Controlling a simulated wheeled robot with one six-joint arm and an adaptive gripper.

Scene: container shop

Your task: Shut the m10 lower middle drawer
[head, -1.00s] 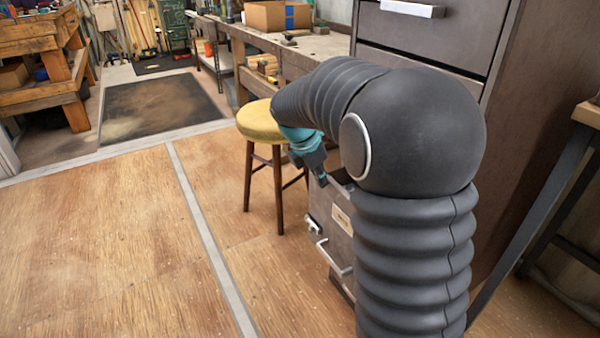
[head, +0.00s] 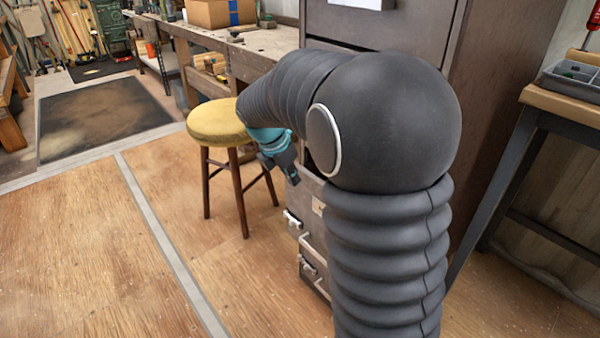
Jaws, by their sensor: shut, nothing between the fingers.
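The grey metal drawer cabinet (head: 385,25) stands behind my arm, which hides much of it. A lower drawer front (head: 313,190) with a pale label shows left of my arm and appears to stand out from the cabinet. Bar handles (head: 311,247) show below it, with another drawer front at the bottom. I cannot tell how far each lower drawer is out, or which is the middle one. My gripper (head: 292,178), dark with a teal wrist, is shut and empty. It points down beside the top of the labelled front; I cannot tell whether it touches.
A stool with a yellow seat (head: 218,122) stands just left of my gripper. A workbench (head: 250,48) with a cardboard box runs behind it. At the right is a wooden-topped stand (head: 575,103) with a grey parts tray (head: 575,80). The wooden floor at the left is clear.

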